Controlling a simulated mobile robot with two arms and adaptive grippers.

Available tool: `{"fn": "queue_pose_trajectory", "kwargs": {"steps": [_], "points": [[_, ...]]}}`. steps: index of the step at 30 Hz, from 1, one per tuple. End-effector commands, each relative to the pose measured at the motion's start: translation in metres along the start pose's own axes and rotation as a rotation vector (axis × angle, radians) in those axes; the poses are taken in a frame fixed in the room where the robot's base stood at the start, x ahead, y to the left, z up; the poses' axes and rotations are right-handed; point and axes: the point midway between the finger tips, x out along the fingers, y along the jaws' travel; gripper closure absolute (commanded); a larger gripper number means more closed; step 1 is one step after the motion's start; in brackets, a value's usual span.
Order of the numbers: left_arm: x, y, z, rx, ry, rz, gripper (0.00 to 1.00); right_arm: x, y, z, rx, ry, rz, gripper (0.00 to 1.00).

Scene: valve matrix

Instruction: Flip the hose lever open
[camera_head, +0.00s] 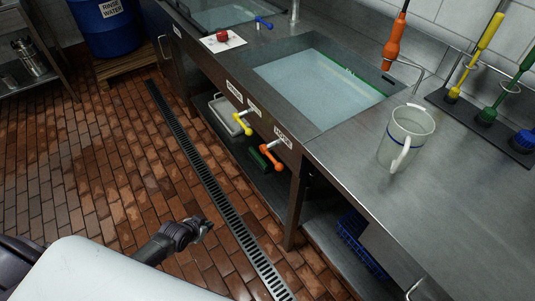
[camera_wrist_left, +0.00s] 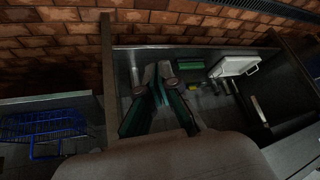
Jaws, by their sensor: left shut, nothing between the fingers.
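Lever handles show along the sink counter in the head view. A yellow lever (camera_head: 243,123) and an orange lever (camera_head: 271,156) stick out under the front edge beside white labels, and a blue lever (camera_head: 263,22) is on top at the back. My left gripper (camera_head: 205,227) is shut and empty, low over the floor by the drain, apart from the levers. The left wrist view shows its fingers (camera_wrist_left: 160,76) with the under-counter shelf beyond them. My right gripper is not in view.
The steel counter (camera_head: 345,170) holds a water-filled sink (camera_head: 320,85) and a clear jug (camera_head: 406,138). An orange spray handle (camera_head: 394,42) hangs above. A blue crate (camera_wrist_left: 45,130) and a white tray (camera_wrist_left: 235,66) sit below. The brick floor (camera_head: 110,160) is clear.

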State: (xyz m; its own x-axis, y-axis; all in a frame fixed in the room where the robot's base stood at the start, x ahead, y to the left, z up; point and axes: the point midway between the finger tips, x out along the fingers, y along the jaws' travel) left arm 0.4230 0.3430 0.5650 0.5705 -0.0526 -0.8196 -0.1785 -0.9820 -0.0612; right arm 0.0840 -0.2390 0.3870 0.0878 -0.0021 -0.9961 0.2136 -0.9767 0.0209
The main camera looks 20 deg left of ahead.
Motion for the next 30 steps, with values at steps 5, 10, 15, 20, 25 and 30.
{"fn": "queue_pose_trajectory", "kwargs": {"steps": [5,10,15,20,25,30], "points": [[-0.093,-0.002,-0.193,0.112,0.253,0.145,1.00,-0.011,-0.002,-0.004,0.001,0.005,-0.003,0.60],[-0.181,0.041,-0.272,0.234,0.354,0.305,1.00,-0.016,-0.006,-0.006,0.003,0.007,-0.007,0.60],[-0.220,0.066,-0.290,0.293,0.378,0.383,1.00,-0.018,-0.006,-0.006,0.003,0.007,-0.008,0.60],[-0.224,0.068,-0.291,0.298,0.380,0.392,1.00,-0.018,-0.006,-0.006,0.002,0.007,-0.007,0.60],[-0.223,0.068,-0.291,0.297,0.381,0.391,1.00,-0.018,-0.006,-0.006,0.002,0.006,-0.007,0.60],[-0.215,0.072,-0.295,0.293,0.383,0.392,1.00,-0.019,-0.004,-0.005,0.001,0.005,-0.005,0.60]]}}
